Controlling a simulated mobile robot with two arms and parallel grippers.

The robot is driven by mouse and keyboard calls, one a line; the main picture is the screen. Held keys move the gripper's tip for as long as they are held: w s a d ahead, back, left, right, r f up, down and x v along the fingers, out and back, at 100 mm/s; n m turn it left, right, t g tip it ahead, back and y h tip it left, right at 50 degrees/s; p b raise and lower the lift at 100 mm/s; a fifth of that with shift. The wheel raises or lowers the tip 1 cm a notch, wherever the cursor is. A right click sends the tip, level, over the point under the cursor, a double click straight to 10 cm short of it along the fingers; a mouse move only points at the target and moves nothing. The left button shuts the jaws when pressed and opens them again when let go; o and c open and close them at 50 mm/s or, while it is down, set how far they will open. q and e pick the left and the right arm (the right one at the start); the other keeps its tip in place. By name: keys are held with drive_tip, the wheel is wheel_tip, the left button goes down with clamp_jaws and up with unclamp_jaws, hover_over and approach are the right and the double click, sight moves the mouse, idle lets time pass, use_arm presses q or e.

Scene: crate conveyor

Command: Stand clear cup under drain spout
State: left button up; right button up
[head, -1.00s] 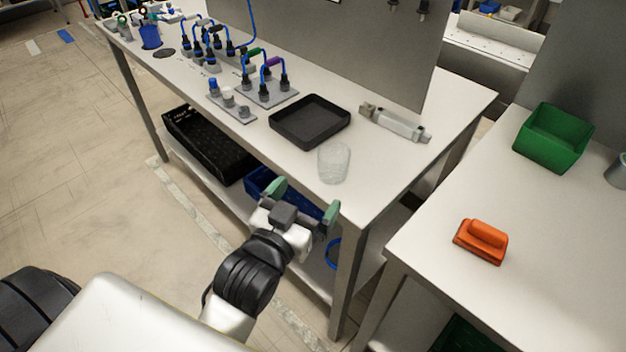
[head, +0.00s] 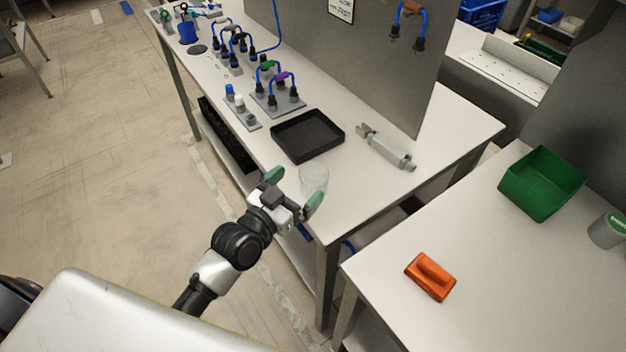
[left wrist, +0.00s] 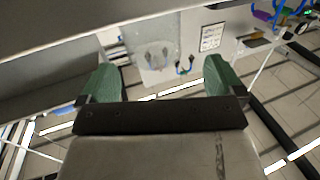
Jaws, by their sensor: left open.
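A clear cup (head: 313,179) stands upright near the front edge of the white workbench (head: 360,205), in front of a black tray. My left gripper (head: 293,190) is open and empty at the bench edge, its green fingertips close to the cup on its near side. In the left wrist view, the cup (left wrist: 158,54) shows faintly ahead, between the two green fingers (left wrist: 163,77). I cannot tell from these frames whether they touch it. I cannot make out the drain spout with certainty. My right gripper is not in view.
The black tray (head: 307,134) lies behind the cup, and a grey cylindrical device (head: 388,149) lies to its right. Blue-hose fittings (head: 277,90) stand further left. A grey panel (head: 350,60) backs the bench. A side table holds an orange block (head: 431,277) and a green bin (head: 541,184).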

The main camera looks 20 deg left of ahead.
sight(322, 166)
use_arm(q)
drive_tip(key=shift+w+d, duration=0.25)
drive_tip(key=shift+w, duration=0.1)
drive_tip(key=x, duration=0.3)
drive_tip(key=shift+w+d+f+p, duration=0.15)
drive_tip(key=shift+w+d+p, duration=0.15)
drive_tip(key=shift+p, duration=0.1)
drive_tip(key=shift+w+d+f, duration=0.1)
drive_tip(key=shift+w+d, duration=0.1)
drive_tip(key=shift+w, duration=0.2)
drive_tip(key=c, duration=1)
drive_tip(key=shift+s, duration=0.1)
drive_tip(key=shift+c, duration=0.2)
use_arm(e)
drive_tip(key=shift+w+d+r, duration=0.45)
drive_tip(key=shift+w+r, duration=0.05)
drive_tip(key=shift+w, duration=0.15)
